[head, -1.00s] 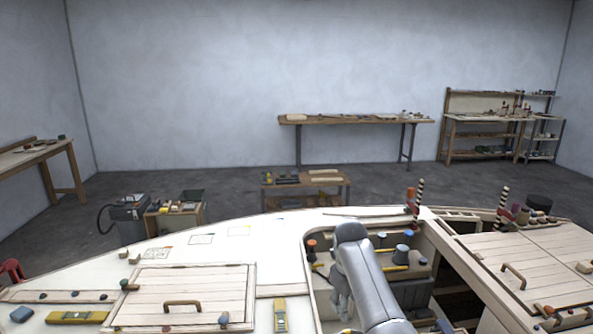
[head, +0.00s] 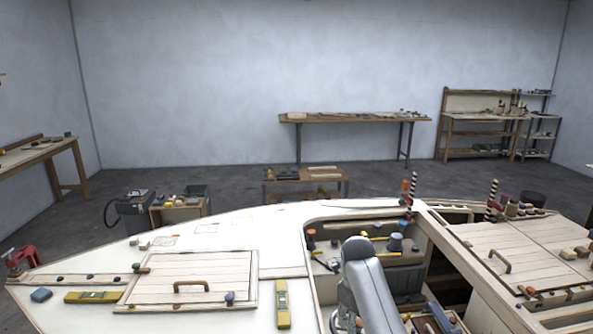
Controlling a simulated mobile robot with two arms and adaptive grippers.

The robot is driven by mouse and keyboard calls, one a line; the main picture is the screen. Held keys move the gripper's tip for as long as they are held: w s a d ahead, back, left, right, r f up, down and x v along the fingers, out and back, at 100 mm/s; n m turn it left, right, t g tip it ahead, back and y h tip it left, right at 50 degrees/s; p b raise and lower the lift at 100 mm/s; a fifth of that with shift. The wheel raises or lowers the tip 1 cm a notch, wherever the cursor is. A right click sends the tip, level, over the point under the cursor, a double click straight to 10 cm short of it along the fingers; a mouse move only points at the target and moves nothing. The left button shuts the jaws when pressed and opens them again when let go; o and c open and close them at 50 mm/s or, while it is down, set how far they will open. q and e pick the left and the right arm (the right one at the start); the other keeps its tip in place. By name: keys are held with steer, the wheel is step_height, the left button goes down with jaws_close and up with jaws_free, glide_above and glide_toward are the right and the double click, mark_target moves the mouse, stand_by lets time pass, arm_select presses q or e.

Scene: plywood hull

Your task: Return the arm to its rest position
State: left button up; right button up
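One grey-silver arm of mine, taken to be the right, rises from the bottom edge just right of the middle. It bends at a rounded joint, and a lower part hangs down behind it over the hull's open well (head: 322,252). The right gripper (head: 344,312) is at most partly visible at the end of this part, mostly hidden by the arm link and the well's edge. Its fingers cannot be made out, nor whether it holds anything. No left arm or gripper shows.
The plywood hull (head: 290,225) fills the foreground. A right hatch (head: 487,246) carries small items.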

steer(key=s+d+f+n, duration=0.3)
steer(key=s+f+n, duration=0.35)
steer(key=s, duration=0.25)
steer(key=s+d+f+n, duration=0.4)
steer(key=s+f+n, duration=0.25)
steer(key=s, duration=0.25)
steer(key=s+a+r+n+t+y, duration=0.1)
steer(key=s+r+n, duration=0.2)
steer(key=s+n, duration=0.7)
steer(key=s+r+n+t, duration=0.1)
steer(key=s+r+n, duration=0.2)
steer(key=s+n, duration=0.75)
steer(key=s+f+m+g+b, duration=0.15)
steer(key=f+b, duration=0.45)
steer(key=f, duration=1.4)
steer(key=s+f+m+b, duration=0.25)
steer(key=f+b, duration=0.35)
steer(key=f, duration=1.3)
arm_select(q)
step_height(320, 180, down, 22)
steer(key=b, duration=1)
arm_select(e)
steer(key=s+d+f, duration=0.1)
steer(key=s+f, duration=0.7)
steer(key=f, duration=0.5)
steer(key=s+d+f+g, duration=0.1)
steer(key=s+f, duration=0.8)
steer(key=f, duration=0.3)
steer(key=shift+d+f+n, duration=0.35)
steer(key=shift+d, duration=0.05)
